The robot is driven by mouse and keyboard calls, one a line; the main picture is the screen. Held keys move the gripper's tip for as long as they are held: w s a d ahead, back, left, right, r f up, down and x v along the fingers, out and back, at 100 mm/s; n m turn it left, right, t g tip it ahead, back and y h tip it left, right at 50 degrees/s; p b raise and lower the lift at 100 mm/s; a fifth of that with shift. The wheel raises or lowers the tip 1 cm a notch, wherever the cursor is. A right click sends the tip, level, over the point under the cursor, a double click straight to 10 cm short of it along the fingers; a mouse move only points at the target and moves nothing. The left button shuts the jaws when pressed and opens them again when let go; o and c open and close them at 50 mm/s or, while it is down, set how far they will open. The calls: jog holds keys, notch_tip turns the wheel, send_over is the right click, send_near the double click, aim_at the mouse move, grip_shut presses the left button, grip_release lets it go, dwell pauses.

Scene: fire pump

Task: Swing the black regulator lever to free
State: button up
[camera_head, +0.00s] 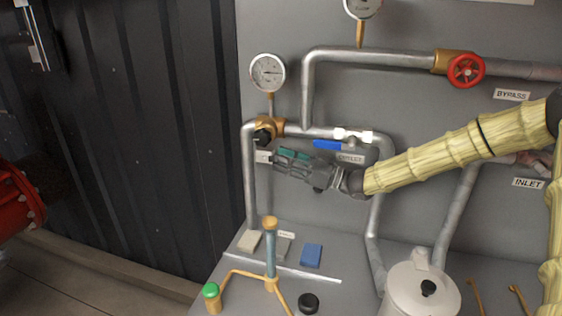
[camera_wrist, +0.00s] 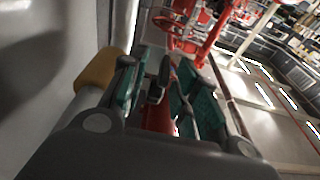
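The black regulator lever (camera_head: 263,137) sits on the brass regulator (camera_head: 268,124) below the left gauge, in the head view. My gripper (camera_head: 279,158) is just below and right of it, fingers pointing left. In the wrist view the brass body (camera_wrist: 98,69) is at left. A black part (camera_wrist: 158,82), seemingly the lever, shows between the green finger pads. My gripper also shows in the wrist view (camera_wrist: 155,92), with its pads apart. I cannot tell whether either pad touches the lever. The head view partly hides the fingertips' spacing.
A blue-handled outlet valve (camera_head: 328,145) is just above my gripper. Grey pipe (camera_head: 250,190) runs down at left. A gauge (camera_head: 268,72) stands above the regulator. A red bypass wheel (camera_head: 466,70) is at upper right. A brass stand (camera_head: 270,255) and white pot (camera_head: 422,290) are below.

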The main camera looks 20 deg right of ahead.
jog(key=v, duration=1.2)
jog(key=shift+a+f, duration=0.1)
dwell(0.4)
